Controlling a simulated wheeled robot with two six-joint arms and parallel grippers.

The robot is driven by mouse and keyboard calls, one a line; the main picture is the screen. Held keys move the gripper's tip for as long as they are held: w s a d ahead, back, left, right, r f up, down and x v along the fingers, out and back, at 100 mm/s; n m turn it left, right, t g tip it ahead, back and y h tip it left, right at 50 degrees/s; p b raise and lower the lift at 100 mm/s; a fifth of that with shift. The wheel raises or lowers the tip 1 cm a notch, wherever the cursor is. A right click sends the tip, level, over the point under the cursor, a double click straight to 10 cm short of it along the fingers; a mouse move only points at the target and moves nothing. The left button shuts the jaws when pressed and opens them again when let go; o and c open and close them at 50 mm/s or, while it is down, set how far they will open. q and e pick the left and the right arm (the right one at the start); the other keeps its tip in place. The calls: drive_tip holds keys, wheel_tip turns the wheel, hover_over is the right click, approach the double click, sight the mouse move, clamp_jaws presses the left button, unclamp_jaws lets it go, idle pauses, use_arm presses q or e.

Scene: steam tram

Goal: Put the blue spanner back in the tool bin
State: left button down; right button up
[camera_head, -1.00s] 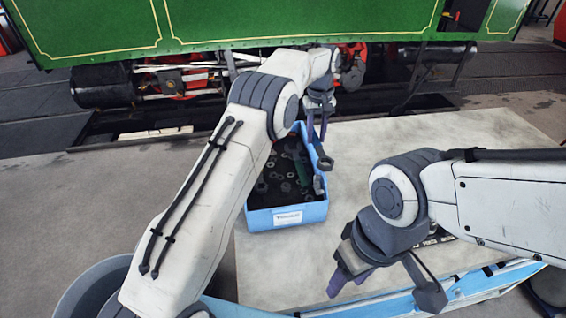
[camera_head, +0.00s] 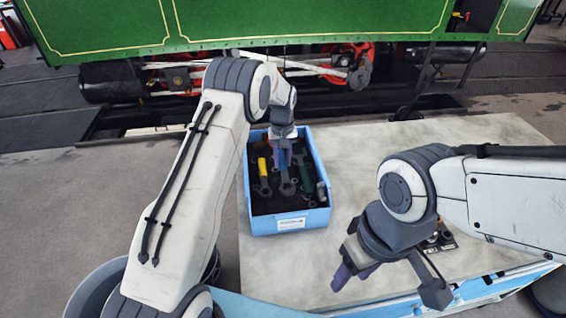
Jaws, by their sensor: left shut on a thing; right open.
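The tool bin (camera_head: 291,223) is an open blue box with a white label, standing on the pale tabletop. My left gripper (camera_head: 284,158) is over the bin, pointing down and shut on the blue spanner (camera_head: 287,187). The spanner's grey end shows below the fingers, over the bin's dark inside; its grip is mostly hidden by the fingers. I cannot tell whether it touches the bottom. My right gripper (camera_head: 384,284) is open and empty above the front of the table.
A yellow-handled tool (camera_head: 263,168) and a green-handled tool (camera_head: 304,170) lie in the bin among other tools. A dark holder (camera_head: 440,240) with round pieces sits partly behind my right arm. The tabletop (camera_head: 365,150) right of the bin is clear. The green tram (camera_head: 250,22) stands behind.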

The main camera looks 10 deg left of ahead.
use_arm(q)
wheel_tip(320, 180, down, 2)
drive_tip(key=shift+f+p, duration=0.1)
drive_tip(key=shift+p, duration=0.3)
drive_tip(key=shift+f, duration=0.15)
drive_tip(key=shift+f, duration=0.1)
drive_tip(key=c, duration=0.6)
unclamp_jaws()
